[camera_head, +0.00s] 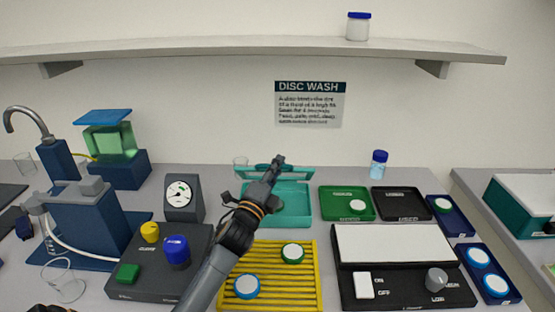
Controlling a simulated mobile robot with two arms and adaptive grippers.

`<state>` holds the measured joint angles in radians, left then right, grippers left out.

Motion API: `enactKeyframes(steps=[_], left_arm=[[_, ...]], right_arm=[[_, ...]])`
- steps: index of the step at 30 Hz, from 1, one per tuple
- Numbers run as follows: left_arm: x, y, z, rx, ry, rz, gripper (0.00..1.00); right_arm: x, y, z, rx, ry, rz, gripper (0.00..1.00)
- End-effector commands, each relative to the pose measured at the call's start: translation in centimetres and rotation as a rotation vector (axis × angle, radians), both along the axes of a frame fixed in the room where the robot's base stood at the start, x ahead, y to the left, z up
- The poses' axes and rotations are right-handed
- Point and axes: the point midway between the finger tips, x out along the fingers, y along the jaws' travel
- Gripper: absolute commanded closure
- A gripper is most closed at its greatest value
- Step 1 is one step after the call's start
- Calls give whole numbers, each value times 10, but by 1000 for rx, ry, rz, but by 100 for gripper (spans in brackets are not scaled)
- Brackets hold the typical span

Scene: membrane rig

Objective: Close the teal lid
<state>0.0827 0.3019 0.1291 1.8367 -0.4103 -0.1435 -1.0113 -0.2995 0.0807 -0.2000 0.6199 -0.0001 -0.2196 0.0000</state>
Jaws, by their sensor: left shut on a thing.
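The teal box (296,212) sits in the middle of the bench, toward the back wall. Its teal lid (300,173) stands raised at the back of the box, so the box is open. My left gripper (276,163) reaches up from the bottom over the box and is shut at the lid's upper part. The arm and gripper hide the left part of the box and some of the lid, so the exact contact is hard to see. My right gripper is not in view.
A yellow rack (308,277) with capped discs lies in front of the box. A dial gauge (183,197) stands to the left, green (334,210) and black (390,207) trays to the right. A black device with a white plate (392,244) is at front right.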

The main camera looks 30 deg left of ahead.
Motion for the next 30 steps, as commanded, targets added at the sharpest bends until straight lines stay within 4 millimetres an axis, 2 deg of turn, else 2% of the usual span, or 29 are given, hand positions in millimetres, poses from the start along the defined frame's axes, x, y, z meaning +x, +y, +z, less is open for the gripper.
enactKeyframes(steps=[1, 3, 12, 30], left_arm=[[-5, -3, -10, -1, 3, 1, 100], [-11, -6, -18, -1, 4, 1, 100], [-25, -15, -38, 0, 2, 1, 100], [-29, -18, -42, 2, 0, 1, 100]], right_arm=[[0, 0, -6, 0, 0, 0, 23], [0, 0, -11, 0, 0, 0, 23], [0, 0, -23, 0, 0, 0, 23], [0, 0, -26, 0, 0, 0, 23]])
